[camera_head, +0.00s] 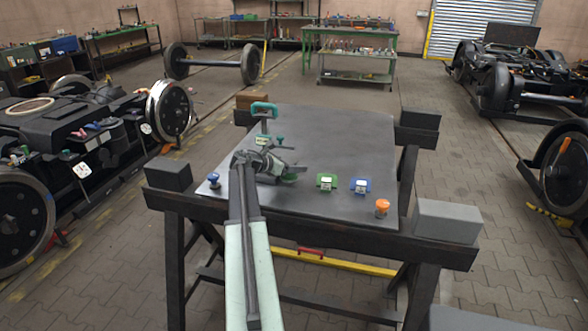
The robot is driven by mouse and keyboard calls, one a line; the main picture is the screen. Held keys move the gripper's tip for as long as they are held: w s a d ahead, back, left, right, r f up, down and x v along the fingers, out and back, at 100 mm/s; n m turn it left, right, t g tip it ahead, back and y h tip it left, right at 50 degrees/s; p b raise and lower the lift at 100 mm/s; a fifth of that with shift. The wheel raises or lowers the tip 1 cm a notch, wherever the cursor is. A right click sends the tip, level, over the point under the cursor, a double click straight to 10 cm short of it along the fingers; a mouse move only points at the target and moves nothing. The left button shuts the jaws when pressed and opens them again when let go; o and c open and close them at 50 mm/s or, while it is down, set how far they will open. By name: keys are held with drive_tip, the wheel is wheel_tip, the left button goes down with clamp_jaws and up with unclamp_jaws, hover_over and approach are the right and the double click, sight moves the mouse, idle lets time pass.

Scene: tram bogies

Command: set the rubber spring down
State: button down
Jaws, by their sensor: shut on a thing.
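My gripper (279,167) is over the left half of the dark grey table plate (335,135), at the end of my pale green arm. It is shut on the rubber spring (291,177), a small dark piece with a trace of green, largely hidden by the jaws. I cannot tell whether the spring touches the plate or hangs just above it.
Grey blocks (447,221) sit at the trestle corners. The plate's right rear is clear.

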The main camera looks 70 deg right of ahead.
wheel_tip(320, 180, down, 2)
drive_tip(key=shift+b, duration=0.8)
drive_tip(key=shift+r, duration=0.25)
drive_tip(key=shift+f, duration=0.15)
drive_tip(key=shift+c, duration=1.6)
unclamp_jaws()
drive_tip(key=shift+r+p, duration=0.35)
drive_tip(key=shift+p, duration=0.05)
drive_tip(key=p+v, duration=0.4)
drive_tip(key=v, duration=0.8)
drive_tip(key=shift+f, duration=0.2)
